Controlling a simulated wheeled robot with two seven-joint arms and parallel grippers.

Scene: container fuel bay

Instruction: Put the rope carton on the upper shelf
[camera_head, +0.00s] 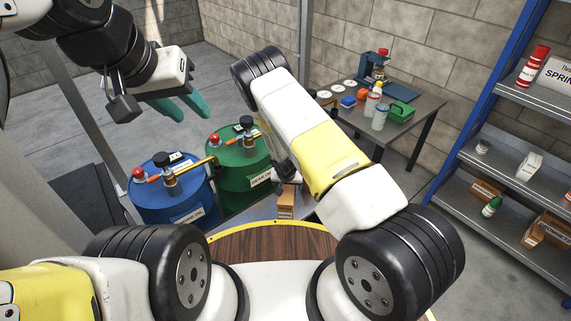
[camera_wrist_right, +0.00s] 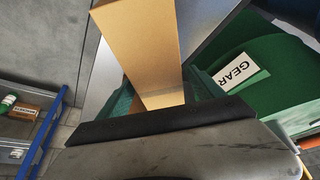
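A small brown carton (camera_head: 286,203) with a pale label too small to read stands upright below my right forearm. It fills the middle of the right wrist view (camera_wrist_right: 145,50). The teal fingers of my right gripper (camera_wrist_right: 164,98) lie close along both its sides and appear shut on it; the forearm partly hides this gripper in the head view. My left gripper (camera_head: 185,106) is raised at the upper left, its teal fingers apart and empty. The blue-framed rack's upper shelf (camera_head: 518,97) is at the right, holding a red-and-white bottle (camera_head: 533,67) and a "SPRIN…" box (camera_head: 557,76).
A blue drum (camera_head: 172,197) and a green drum (camera_head: 236,169) with valves stand left of the carton. A grey workbench (camera_head: 424,108) with bottles and a green case stands behind. Lower rack levels hold cartons (camera_head: 487,189) and a green-capped bottle (camera_head: 491,207). Floor before the rack is clear.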

